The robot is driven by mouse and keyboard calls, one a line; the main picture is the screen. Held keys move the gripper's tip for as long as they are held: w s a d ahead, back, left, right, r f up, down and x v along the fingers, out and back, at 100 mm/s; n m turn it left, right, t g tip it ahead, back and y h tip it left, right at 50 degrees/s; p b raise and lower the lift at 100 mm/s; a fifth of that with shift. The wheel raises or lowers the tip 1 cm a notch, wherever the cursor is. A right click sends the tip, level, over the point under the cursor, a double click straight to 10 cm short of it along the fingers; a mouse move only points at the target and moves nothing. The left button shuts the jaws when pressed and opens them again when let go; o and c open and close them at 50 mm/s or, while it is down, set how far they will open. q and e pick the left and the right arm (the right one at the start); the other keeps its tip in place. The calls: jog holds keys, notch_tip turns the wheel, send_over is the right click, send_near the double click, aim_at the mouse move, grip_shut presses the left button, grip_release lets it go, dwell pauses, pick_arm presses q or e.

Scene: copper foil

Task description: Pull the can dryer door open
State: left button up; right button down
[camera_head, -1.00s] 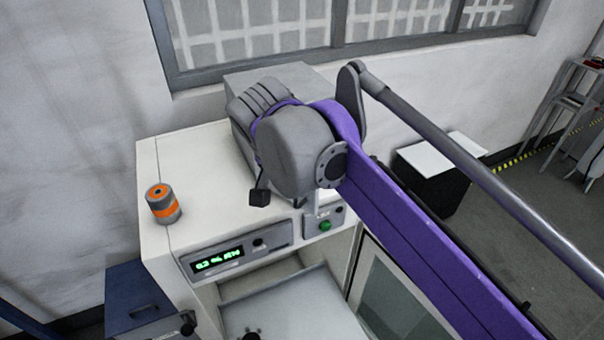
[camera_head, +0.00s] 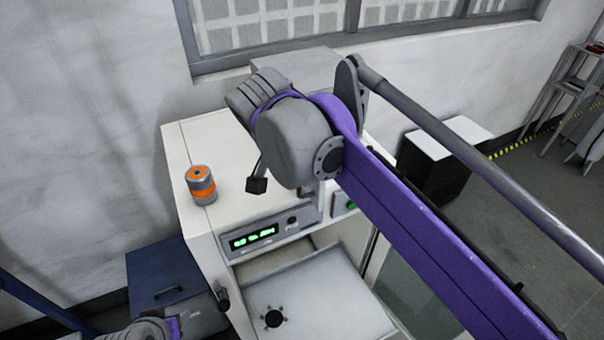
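The can dryer appears to be the white cabinet (camera_head: 190,150) with a lit green display (camera_head: 253,238). A pale-framed glass door (camera_head: 405,295) shows at its right front, partly behind my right arm. I cannot tell how far the door stands open, and I see no handle on it. My purple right arm crosses from the lower right, and its grey wrist is over the cabinet's top front. The wrist hides most of the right gripper, so its finger state does not show.
An orange-and-grey cylinder (camera_head: 201,186) stands on the cabinet top. A pale panel with a round black hub (camera_head: 273,318) is at the front. A blue box (camera_head: 165,285) stands left. A dark white-topped cabinet (camera_head: 440,165) stands right, with grey floor beyond.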

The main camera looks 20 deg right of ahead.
jog(key=shift+a+r, duration=0.1)
jog(key=shift+a, duration=0.05)
dwell(0.3)
jog(key=c, duration=0.9)
grip_release()
jog(key=shift+w, duration=0.15)
jog(key=v, duration=1)
jog(key=shift+a+r, duration=0.2)
jog(key=shift+r, duration=0.1)
jog(key=s+d+f+n+t+y, duration=0.1)
jog(key=s+d+f+n, duration=0.1)
jog(key=f, duration=0.8)
jog(key=s+d+f+n+t+y, duration=0.1)
jog(key=s+d+f+n, duration=0.2)
jog(key=f, duration=0.7)
jog(key=s+d+f+n+t+y, duration=0.1)
jog(key=s+d+f+n, duration=0.2)
jog(key=f, duration=0.7)
jog(key=shift+s+f+n, duration=0.2)
jog(key=shift+s+n, duration=0.6)
jog(key=shift+s, duration=0.15)
